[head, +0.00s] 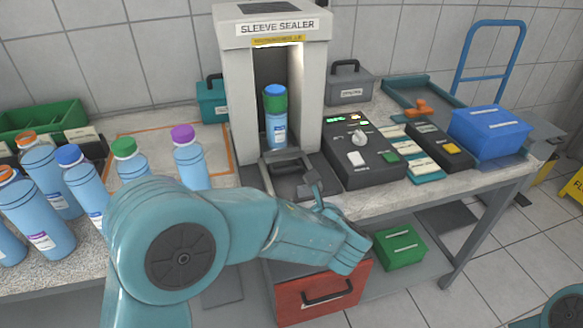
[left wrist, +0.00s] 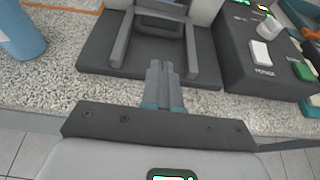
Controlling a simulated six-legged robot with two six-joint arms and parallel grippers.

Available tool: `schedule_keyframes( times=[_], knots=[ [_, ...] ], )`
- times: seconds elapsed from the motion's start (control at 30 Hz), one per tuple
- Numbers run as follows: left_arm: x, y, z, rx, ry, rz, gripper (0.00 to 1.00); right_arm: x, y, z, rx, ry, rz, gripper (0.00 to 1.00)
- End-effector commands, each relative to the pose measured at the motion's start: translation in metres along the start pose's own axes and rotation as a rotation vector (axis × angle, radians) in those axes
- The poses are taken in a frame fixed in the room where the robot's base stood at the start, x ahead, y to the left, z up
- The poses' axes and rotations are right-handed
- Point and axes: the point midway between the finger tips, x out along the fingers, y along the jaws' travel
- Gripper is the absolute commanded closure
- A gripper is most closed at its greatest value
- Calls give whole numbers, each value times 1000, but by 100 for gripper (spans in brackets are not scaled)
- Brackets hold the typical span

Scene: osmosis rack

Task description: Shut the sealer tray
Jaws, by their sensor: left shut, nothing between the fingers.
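The sleeve sealer (head: 313,110) stands at the back of the bench. My left gripper (head: 312,186) is shut and empty at the tray's front. In the left wrist view its fingertips (left wrist: 159,67) point inward between the frame's two side bars; I cannot tell whether they touch the tray. My right gripper is out of view.
A control box (head: 362,158) with buttons and a knob stands right of the tray. Several capped blue bottles (head: 190,160) stand at left. A blue box (head: 488,132) is at far right.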

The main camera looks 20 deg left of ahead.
Motion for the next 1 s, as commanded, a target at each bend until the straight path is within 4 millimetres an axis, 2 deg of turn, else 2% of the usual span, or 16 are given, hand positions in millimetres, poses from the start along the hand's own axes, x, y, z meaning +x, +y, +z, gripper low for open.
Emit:
schedule_keyframes(
  times=[0.03, 0.17, 0.6, 0.77, 1.0],
  knots=[
    [1, 2, 4, 0, 2, 5, 100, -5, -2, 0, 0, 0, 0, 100],
    [12, 4, 4, -2, 5, 12, 100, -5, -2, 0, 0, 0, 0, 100],
    [86, 4, 3, -3, 4, 14, 100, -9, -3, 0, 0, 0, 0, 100],
    [99, 4, 3, -4, 3, 14, 100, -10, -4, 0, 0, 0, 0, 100],
    [101, 3, 3, -4, 3, 13, 100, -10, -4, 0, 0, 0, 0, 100]
  ],
)
